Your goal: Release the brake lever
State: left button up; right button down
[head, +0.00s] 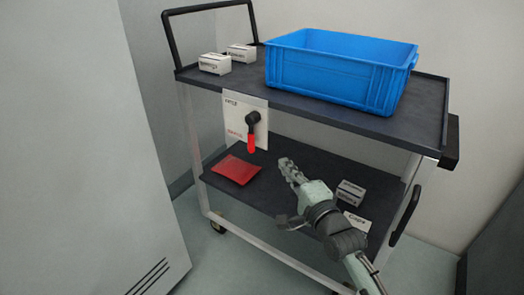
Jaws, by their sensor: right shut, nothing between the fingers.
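The brake lever (251,140) has a black pivot and a red handle that points down. It is mounted on a white label plate (231,117) on the front of the cart, below the top shelf. The small print on the plate is too blurred to read in full. My right gripper (283,165) is shut and empty. It is in front of the lower shelf, to the right of and below the lever, and appears apart from it. My left gripper is not in view.
The cart's top shelf (240,82) carries a blue crate (320,85) and two small white boxes (214,63). The lower shelf holds a red flat item (237,169) and a small box (351,192). A grey cabinet (85,150) stands at left.

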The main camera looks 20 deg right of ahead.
aim_at(251, 138)
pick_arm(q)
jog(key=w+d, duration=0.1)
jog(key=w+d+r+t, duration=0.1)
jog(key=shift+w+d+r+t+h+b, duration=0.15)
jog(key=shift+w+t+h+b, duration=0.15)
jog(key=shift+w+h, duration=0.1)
pick_arm(e)
jog(key=w+a, duration=0.3)
jog(key=w, duration=0.6)
jog(key=shift+a, duration=0.3)
